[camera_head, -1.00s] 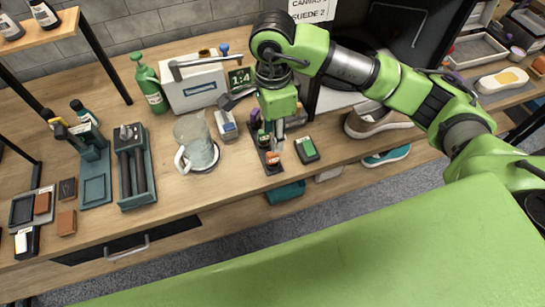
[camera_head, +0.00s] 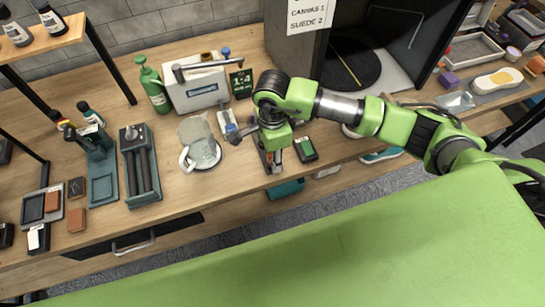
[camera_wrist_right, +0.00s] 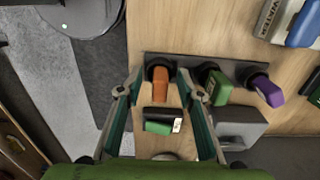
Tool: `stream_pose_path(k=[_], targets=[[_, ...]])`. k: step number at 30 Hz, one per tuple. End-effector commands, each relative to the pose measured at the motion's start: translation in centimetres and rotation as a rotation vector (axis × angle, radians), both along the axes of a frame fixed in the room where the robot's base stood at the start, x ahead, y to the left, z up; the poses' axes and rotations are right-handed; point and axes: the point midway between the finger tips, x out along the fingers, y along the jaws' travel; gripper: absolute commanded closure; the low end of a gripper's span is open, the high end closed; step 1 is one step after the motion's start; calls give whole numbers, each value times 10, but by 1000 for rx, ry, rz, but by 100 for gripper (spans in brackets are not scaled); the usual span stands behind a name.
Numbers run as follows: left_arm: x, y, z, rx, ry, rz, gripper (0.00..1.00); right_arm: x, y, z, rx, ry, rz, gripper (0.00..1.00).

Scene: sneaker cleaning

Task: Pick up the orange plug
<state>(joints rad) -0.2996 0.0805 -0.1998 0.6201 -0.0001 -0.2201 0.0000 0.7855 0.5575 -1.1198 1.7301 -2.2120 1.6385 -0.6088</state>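The orange plug (camera_wrist_right: 160,84) stands in a dark strip-shaped holder (camera_wrist_right: 188,60) in the right wrist view. The green plug (camera_wrist_right: 216,86) and the purple plug (camera_wrist_right: 268,90) are in the same holder to its right. My right gripper (camera_wrist_right: 160,78) is open, with one finger on each side of the orange plug. Gaps show between plug and fingers. In the head view my right gripper (camera_head: 275,158) is over the holder near the table's front edge, and my arm mostly hides the plugs. My left gripper is not in view.
A black block with a green top (camera_head: 305,149) lies right beside the gripper; it also shows between the fingers' lower parts (camera_wrist_right: 158,127). A clear jug (camera_head: 203,150) stands to the left. A white caddy (camera_head: 196,92) is behind. Shoes sit under the arm at right.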

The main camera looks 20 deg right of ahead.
Motion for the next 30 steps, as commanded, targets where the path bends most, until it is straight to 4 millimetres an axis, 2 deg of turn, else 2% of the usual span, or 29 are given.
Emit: stream_pose_path(k=[1, 5, 20, 26, 30], targets=[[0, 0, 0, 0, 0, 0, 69, 0, 0, 0, 0, 0, 0, 66], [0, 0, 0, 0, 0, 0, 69, 0, 0, 0, 0, 0, 0, 100], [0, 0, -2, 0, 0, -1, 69, 1, 0, 6, 0, -2, -1, 100], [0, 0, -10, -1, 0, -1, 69, 1, 0, 31, 1, -5, 1, 100], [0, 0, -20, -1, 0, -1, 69, -19, 3, 52, 1, -6, 4, 100]])
